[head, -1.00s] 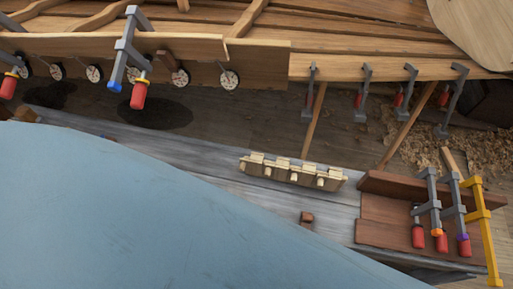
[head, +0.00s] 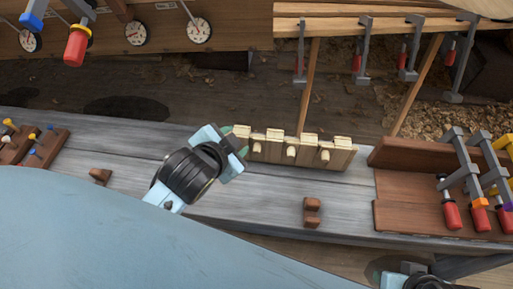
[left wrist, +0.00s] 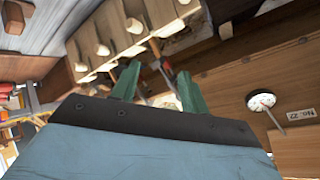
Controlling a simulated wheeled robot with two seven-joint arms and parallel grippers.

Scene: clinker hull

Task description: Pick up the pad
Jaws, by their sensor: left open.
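Two small brown wooden blocks that look like pads lie on the grey plank bench: one block (head: 312,211) right of the middle, another (head: 101,176) at the left. I cannot tell which is the pad. A pale wooden rack (head: 345,157) with pegs and several light blocks stands on the bench. My left gripper (head: 236,141) is at the rack's left end, its green fingers apart and seemingly empty. In the left wrist view my fingers (left wrist: 158,84) point toward the hull, with the pegged rack (left wrist: 85,62) at upper left. My right gripper's fingers are out of sight.
A brown wooden tray (head: 400,220) with several red-handled clamps stands at the right of the bench. A board with colored pegs (head: 45,150) is at the left. Clamps and dial gauges (head: 199,30) hang along the hull's edge. Bare bench lies around the right block.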

